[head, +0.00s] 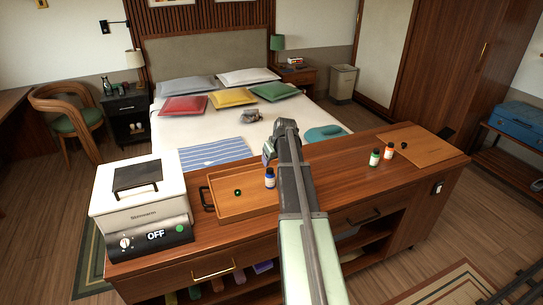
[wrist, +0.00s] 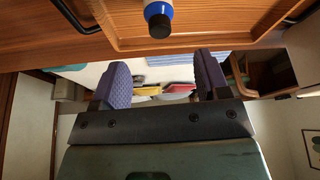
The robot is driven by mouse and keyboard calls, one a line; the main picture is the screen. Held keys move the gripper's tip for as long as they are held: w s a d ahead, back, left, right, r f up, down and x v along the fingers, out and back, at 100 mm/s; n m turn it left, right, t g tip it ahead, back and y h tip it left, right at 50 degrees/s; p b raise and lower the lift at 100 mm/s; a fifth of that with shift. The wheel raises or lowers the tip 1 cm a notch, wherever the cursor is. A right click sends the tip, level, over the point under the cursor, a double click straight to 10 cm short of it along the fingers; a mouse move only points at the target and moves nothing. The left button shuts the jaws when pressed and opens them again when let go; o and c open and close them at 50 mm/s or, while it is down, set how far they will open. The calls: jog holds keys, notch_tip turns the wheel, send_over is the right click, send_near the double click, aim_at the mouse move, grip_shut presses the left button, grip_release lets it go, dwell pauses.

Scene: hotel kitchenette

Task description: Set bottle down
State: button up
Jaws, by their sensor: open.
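The wrist view, which looks upside down, shows this bottle (wrist: 158,14) at the top edge, beyond and apart from the fingers. My gripper (head: 268,152) is at the tray's back right side, partly hidden by my arm. In the wrist view my gripper (wrist: 162,72) has its two purple pads wide apart with nothing between them. A green-labelled bottle (head: 374,157) and an orange-labelled bottle (head: 389,152) stand on the counter (head: 342,167) to the right.
A small dark and green item (head: 238,192) lies in the tray. A white cooker marked OFF (head: 141,204) stands left of the tray. A wooden board (head: 424,149) with a small dark object (head: 404,146) lies at right. The bed (head: 170,131) is behind the counter.

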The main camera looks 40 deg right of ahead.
jog(key=shift+s+r, duration=0.15)
jog(key=shift+r, duration=0.15)
jog(key=s+a+n+g+y, duration=0.1)
jog(key=s+a, duration=0.1)
jog(key=a, duration=0.9)
jog(key=s+a+g, duration=0.1)
jog(key=s+a, duration=0.2)
jog(key=a, duration=0.8)
jog(key=s+a+g, duration=0.1)
jog(key=s+a, duration=0.6)
jog(key=a, duration=0.2)
jog(key=s+a+f+n+g, duration=0.1)
jog(key=s+a, duration=0.5)
jog(key=a, duration=0.4)
jog(key=shift+s+a+f, duration=0.15)
jog(key=shift+s, duration=0.2)
